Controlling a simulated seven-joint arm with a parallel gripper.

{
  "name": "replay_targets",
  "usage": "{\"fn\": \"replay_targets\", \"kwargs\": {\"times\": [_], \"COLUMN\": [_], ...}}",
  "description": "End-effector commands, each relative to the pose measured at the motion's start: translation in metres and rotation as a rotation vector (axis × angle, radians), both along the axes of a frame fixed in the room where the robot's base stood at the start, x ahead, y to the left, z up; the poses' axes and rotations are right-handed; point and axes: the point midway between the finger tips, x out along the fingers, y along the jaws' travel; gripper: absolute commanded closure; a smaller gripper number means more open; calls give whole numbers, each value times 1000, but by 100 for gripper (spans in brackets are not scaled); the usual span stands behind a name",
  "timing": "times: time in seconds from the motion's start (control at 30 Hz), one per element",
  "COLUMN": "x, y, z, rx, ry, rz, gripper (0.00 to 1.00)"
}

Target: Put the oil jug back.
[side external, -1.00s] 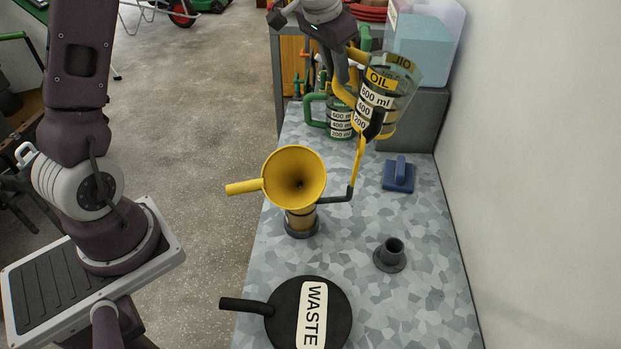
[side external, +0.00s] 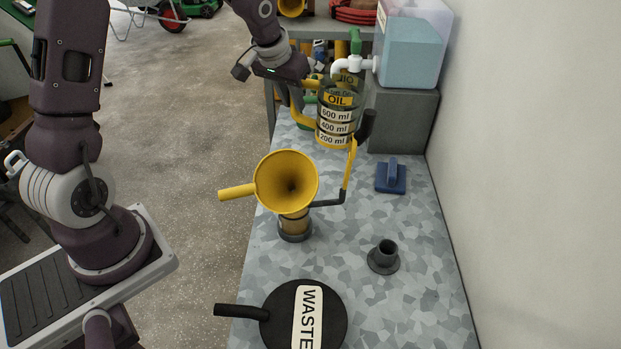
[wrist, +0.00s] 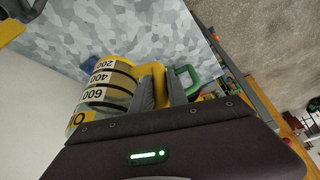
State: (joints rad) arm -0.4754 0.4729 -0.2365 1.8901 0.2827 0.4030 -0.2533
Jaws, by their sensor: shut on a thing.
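The oil jug (side external: 334,128) is clear, with a yellow base, an OIL label and white volume bands. It is upright at the far end of the bench, and I cannot tell whether its base touches the surface. My gripper (side external: 306,96) is at its left side, shut on its yellow handle. In the wrist view, the jug (wrist: 107,88) lies left of the gripper fingers (wrist: 160,88), which close on the handle. A green-handled jug (wrist: 187,78) is beyond, mostly hidden behind the oil jug in the side view.
A yellow funnel (side external: 287,182) stands nearer, with a black-gripped lever (side external: 348,170) rising close to the jug. A blue-filled tank (side external: 412,50) with a white tap is behind right. A blue tool (side external: 390,177), grey socket (side external: 383,257) and black WASTE lid (side external: 275,325) lie on the bench.

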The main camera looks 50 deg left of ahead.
Motion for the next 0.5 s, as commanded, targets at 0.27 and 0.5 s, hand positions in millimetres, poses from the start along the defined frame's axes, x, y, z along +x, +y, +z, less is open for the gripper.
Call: {"fn": "replay_targets", "kwargs": {"times": [0.27, 0.5], "x": [-43, -43], "y": [48, 48], "z": [-52, -102], "rx": [-50, -51], "ry": [-38, -41], "rz": [195, 199], "gripper": [100, 100]}}
